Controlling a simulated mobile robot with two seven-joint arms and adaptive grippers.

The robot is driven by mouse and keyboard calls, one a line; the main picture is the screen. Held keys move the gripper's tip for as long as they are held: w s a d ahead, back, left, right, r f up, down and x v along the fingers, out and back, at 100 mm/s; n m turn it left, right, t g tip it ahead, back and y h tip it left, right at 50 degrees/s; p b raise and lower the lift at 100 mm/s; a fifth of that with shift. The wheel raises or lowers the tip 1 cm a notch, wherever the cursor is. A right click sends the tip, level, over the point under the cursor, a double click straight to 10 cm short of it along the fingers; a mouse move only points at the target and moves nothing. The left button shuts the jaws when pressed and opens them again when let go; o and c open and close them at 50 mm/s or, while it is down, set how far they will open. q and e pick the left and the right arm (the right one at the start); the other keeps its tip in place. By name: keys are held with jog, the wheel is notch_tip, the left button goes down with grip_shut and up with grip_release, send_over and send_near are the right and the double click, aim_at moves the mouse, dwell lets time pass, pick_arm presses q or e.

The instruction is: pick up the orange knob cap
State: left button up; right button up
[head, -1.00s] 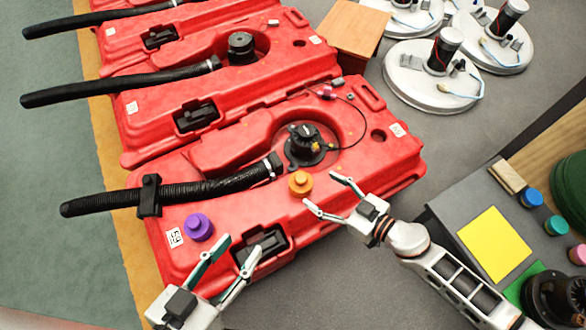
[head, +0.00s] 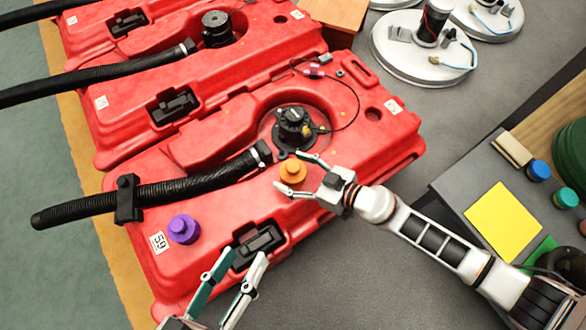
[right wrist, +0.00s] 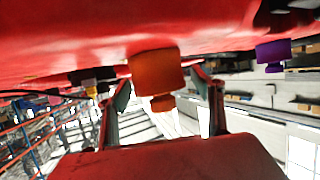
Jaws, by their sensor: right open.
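The orange knob cap (head: 292,172) sits on top of the nearest red tank (head: 215,178), just below the black round fitting. My right gripper (head: 290,174) is open, its two fingers on either side of the cap. In the right wrist view the cap (right wrist: 156,75) shows between the open fingertips (right wrist: 160,85); I cannot tell whether either finger touches it. My left gripper (head: 240,270) is open and empty near the tank's front edge, by the black recessed latch.
A purple knob cap (head: 184,229) stands on the same tank to the left. A black ribbed hose (head: 190,190) crosses the tank. A grey table with a yellow sheet (head: 502,221) and several coloured caps is at the right. White round scrubber heads (head: 410,60) stand behind.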

aim_at(293, 163)
jog(key=shift+w+a+r, duration=0.1)
jog(key=c, duration=1.2)
pick_arm(q)
jog(key=shift+w+r, duration=0.1)
jog(key=shift+r, duration=0.1)
pick_arm(e)
jog(key=shift+r, duration=0.15)
